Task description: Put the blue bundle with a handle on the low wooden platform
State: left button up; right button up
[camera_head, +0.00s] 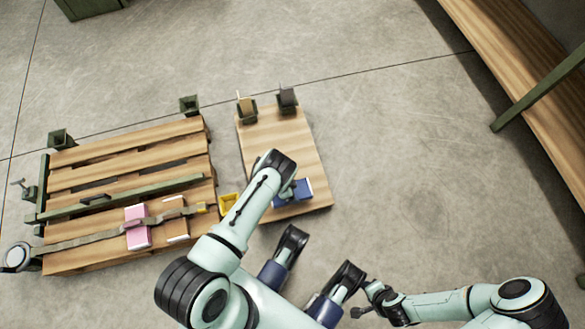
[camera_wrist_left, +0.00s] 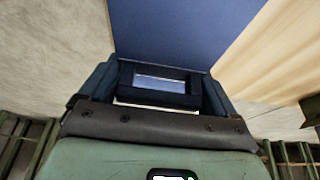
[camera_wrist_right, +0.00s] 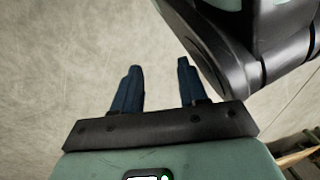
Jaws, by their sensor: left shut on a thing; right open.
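The blue bundle (camera_head: 304,187) with white edges is at the near end of a small low wooden board (camera_head: 282,150). My left gripper (camera_head: 290,192) reaches it from the left, partly hidden by my own arm. In the left wrist view the blue bundle (camera_wrist_left: 185,35) fills the top middle, and its dark handle (camera_wrist_left: 160,100) lies between the shut fingers. I cannot tell whether the bundle touches the board. A larger slatted wooden platform (camera_head: 125,155) lies to the left. My right gripper (camera_wrist_right: 155,90) is open and empty over bare floor.
A pink bundle (camera_head: 137,227) and a brown bundle (camera_head: 175,220) lie on the slatted platform under a strap (camera_head: 90,240). A yellow piece (camera_head: 228,204) is between the platforms. Two green holders stand at the small board's far end. Floor right of the board is clear.

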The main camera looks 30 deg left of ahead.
pick_arm(q)
notch_tip(320, 180, down, 4)
jog(key=shift+r+b, duration=0.1)
jog(key=shift+b, duration=0.7)
pick_arm(e)
jog(key=shift+g, duration=0.7)
jog(key=s+f, duration=0.2)
jog(key=s, duration=0.1)
jog(key=shift+s+d+f, duration=0.15)
jog(key=shift+s+d, duration=0.05)
jog(key=shift+s, duration=0.05)
pick_arm(q)
jog(key=shift+f, duration=0.2)
